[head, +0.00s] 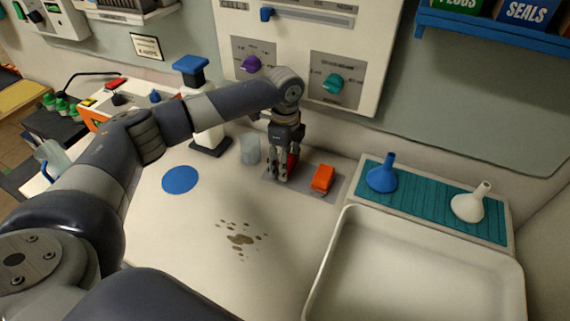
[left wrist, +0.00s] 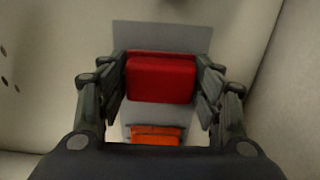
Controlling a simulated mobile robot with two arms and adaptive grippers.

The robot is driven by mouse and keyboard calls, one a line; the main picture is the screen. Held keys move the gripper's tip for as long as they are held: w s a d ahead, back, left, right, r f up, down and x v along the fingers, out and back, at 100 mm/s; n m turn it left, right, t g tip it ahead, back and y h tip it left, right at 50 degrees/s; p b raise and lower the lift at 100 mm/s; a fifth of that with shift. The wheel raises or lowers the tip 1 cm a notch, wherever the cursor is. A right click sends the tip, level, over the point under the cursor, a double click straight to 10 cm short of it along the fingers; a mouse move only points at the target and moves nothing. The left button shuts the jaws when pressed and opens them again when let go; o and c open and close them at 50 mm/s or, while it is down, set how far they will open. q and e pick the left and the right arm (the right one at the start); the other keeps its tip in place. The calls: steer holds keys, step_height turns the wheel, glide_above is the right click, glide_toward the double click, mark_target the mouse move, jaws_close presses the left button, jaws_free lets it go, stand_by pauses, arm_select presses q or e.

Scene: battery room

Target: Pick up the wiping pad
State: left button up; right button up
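A red block-shaped pad, likely the wiping pad, sits between the fingers of my left gripper (head: 283,172); it shows best in the left wrist view (left wrist: 160,79). In the head view only a sliver of the red pad (head: 293,161) shows past the fingers. The left gripper points down over a grey mat (head: 334,190). In the left wrist view its fingers (left wrist: 161,72) flank the red pad closely on both sides; whether they press on it I cannot tell. An orange block (head: 322,178) lies beside it on the mat. My right gripper is not in view.
A translucent cup (head: 250,149) and a blue-topped white dispenser (head: 208,125) stand left of the gripper. A blue disc (head: 180,180) and brown stains (head: 241,239) mark the worktop.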

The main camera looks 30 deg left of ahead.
arm_select(q)
steer(key=shift+c, duration=0.3)
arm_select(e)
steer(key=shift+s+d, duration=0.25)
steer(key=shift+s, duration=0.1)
arm_select(q)
steer(key=shift+r, duration=0.1)
steer(key=shift+r, duration=0.6)
steer(key=shift+s+r+b, duration=0.25)
steer(key=shift+r+b, duration=0.25)
steer(key=shift+r, duration=0.5)
steer(key=s, duration=0.4)
steer(key=s+r+b, duration=0.1)
steer(key=s, duration=0.9)
steer(key=shift+a+r+b, duration=0.15)
steer(key=shift+r+b, duration=0.05)
steer(key=shift+b, duration=0.15)
steer(key=shift+s+r, duration=0.1)
steer(key=shift+s, duration=0.65)
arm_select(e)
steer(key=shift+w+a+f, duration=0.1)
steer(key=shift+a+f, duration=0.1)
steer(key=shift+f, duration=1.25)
